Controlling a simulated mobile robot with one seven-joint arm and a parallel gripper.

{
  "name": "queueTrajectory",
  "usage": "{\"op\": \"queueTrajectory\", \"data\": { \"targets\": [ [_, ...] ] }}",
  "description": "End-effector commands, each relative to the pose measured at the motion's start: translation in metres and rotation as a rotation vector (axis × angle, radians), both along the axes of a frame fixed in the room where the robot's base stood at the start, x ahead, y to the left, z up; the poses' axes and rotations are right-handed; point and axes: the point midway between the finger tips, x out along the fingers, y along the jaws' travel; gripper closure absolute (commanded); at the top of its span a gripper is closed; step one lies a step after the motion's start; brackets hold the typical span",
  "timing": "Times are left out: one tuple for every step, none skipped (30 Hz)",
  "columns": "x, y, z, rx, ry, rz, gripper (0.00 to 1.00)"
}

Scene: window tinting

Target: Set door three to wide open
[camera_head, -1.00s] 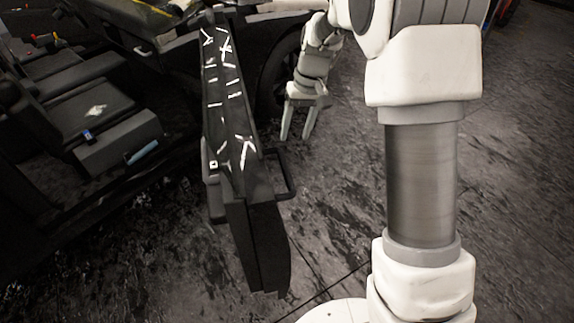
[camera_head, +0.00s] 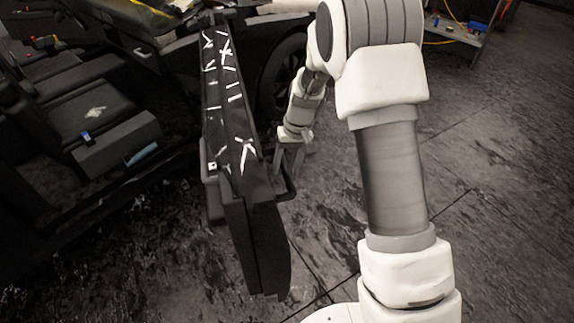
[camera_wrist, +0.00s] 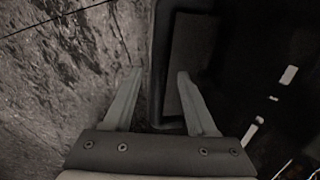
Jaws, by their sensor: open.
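A dark car door (camera_head: 228,110) with white tape marks on its top stands swung out from the car. Which numbered door it is cannot be read. A black loop handle (camera_head: 290,190) sticks out from its right side. My gripper (camera_head: 287,168) is at the handle, its fingertips partly hidden there. In the wrist view my gripper (camera_wrist: 160,76) is open. The handle's long bar (camera_wrist: 156,50) runs between the fingers, with the right finger over the loop's opening and the left finger outside. Contact cannot be told. The door panel (camera_wrist: 245,60) is dark on the right.
The car's dark seat (camera_head: 90,110) and interior lie left of the door. A wheel (camera_head: 285,70) is behind my gripper. A low cart (camera_head: 458,30) stands at the back right. The floor (camera_head: 480,220) on the right is clear.

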Motion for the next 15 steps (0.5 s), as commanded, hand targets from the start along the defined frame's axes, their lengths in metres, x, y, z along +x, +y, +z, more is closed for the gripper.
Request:
{"op": "queueTrajectory", "data": {
  "targets": [
    [0.0000,0.0000,0.0002,0.000,0.000,0.000,0.47],
    [0.0000,0.0000,0.0002,0.000,0.000,0.000,0.52],
    [0.0000,-0.0002,0.0003,0.000,0.000,0.000,0.59],
    [0.0000,-0.0002,0.0003,0.000,0.000,0.000,0.65],
    [0.0000,-0.0002,0.0004,0.000,0.000,0.000,0.70],
    [0.0001,-0.0002,0.0004,0.000,0.000,0.000,0.77],
    [0.0001,-0.0002,0.0004,0.000,0.000,0.000,0.83],
    [0.0001,-0.0002,0.0005,0.000,0.000,0.000,0.88],
    [0.0001,-0.0002,0.0005,0.000,0.000,0.000,0.95],
    [0.0001,-0.0002,0.0005,0.000,0.000,0.000,1.00],
    [0.0001,-0.0002,0.0005,0.000,0.000,0.000,1.00],
    [0.0001,-0.0002,0.0006,0.000,0.000,0.000,1.00],
    [0.0001,-0.0002,0.0006,0.000,0.000,0.000,1.00],
    [0.0001,-0.0002,0.0006,0.000,0.000,0.000,1.00],
    [0.0001,-0.0002,0.0007,0.000,0.000,0.000,1.00]
  ]
}}
